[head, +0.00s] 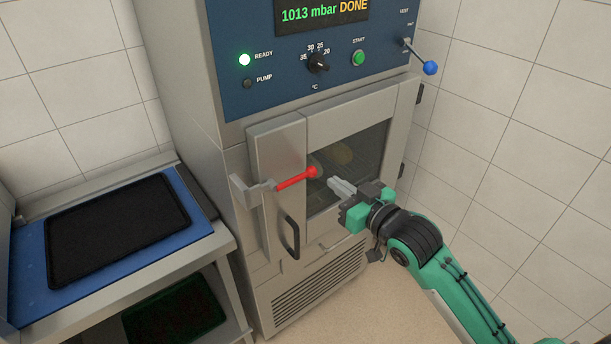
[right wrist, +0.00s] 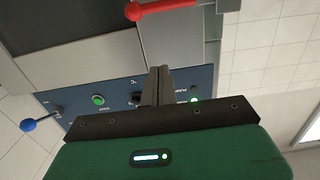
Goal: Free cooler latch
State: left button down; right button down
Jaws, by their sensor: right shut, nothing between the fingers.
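The cooler (head: 235,165) is a tall steel cabinet with a blue control panel (head: 300,70). Its door has a dark window (head: 355,165). The latch has a red handle (head: 297,179) pointing right across the door from a grey bracket (head: 252,190). The red handle also shows at the top of the right wrist view (right wrist: 160,9). My right gripper (head: 335,185) is shut and empty, just right of the red knob and a little below it, in front of the window. Whether it touches the knob I cannot tell. My left gripper is out of view.
The display reads 1013 mbar DONE and the READY lamp (head: 244,60) is lit green. A blue-knobbed lever (head: 430,68) sticks out at upper right. A rack at left holds a black tray (head: 118,230) on a blue surface. A tiled wall stands at right.

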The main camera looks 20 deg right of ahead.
jog(key=shift+w, duration=0.1)
jog(key=p, duration=0.4)
send_over(308, 176)
jog(key=s, duration=0.4)
jog(key=f, duration=0.2)
jog(key=w+f+p, duration=0.1)
jog(key=shift+w+a+f, duration=0.1)
jog(key=shift+a+f, duration=0.1)
jog(key=shift+a, duration=0.15)
jog(key=shift+f, duration=0.6)
